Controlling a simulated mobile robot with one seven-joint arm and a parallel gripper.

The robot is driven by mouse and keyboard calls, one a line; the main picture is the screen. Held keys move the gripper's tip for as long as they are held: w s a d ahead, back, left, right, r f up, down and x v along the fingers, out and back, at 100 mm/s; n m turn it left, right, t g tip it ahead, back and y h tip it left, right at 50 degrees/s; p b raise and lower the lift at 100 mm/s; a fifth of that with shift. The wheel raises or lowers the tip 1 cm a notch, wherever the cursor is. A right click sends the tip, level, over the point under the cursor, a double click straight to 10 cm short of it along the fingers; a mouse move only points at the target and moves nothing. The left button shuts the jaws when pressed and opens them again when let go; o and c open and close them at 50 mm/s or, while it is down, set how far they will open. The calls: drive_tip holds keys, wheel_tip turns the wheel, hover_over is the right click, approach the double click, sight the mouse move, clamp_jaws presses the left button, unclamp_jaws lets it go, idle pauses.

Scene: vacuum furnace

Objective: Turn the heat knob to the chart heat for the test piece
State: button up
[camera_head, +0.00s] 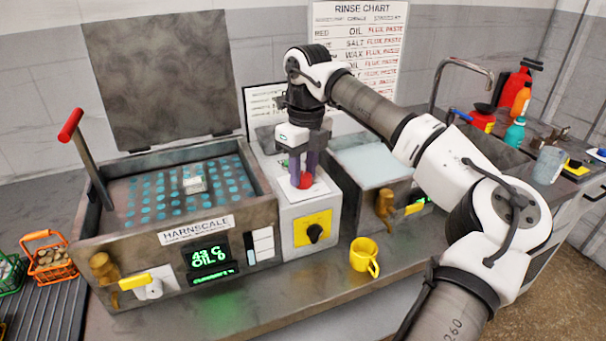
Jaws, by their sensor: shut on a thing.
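My gripper (304,166) points down over the grey control box (293,215) and is shut on a red knob (305,181) on its top. A black dial (315,233) sits on a yellow plate on the box's front; which of the two is the heat knob, I cannot tell. A small pale piece (194,185) rests on the blue-dotted bed in the open Harnscale tank (97,245). The tank's green display (210,256) seems to read 43 C and OIL. The wall chart (355,15) is headed RINSE CHART; my arm hides part of it.
The tank's lid (155,75) stands raised behind it, with a red-handled lever (85,150) at left. A second basin (370,160) is right of the box. A yellow mug (363,255) stands on the bench in front. Orange and green baskets (45,240) are far left.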

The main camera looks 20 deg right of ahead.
sight(307, 174)
drive_tip(key=shift+m+b, duration=0.6)
drive_tip(key=shift+m, duration=1)
drive_tip(key=o, duration=1)
drive_tip(key=shift+r, duration=0.1)
drive_tip(key=r, duration=0.9)
drive_tip(key=r+b, duration=0.1)
drive_tip(key=r, duration=0.3)
drive_tip(key=shift+d+r, duration=0.3)
drive_tip(key=shift+d, duration=0.05)
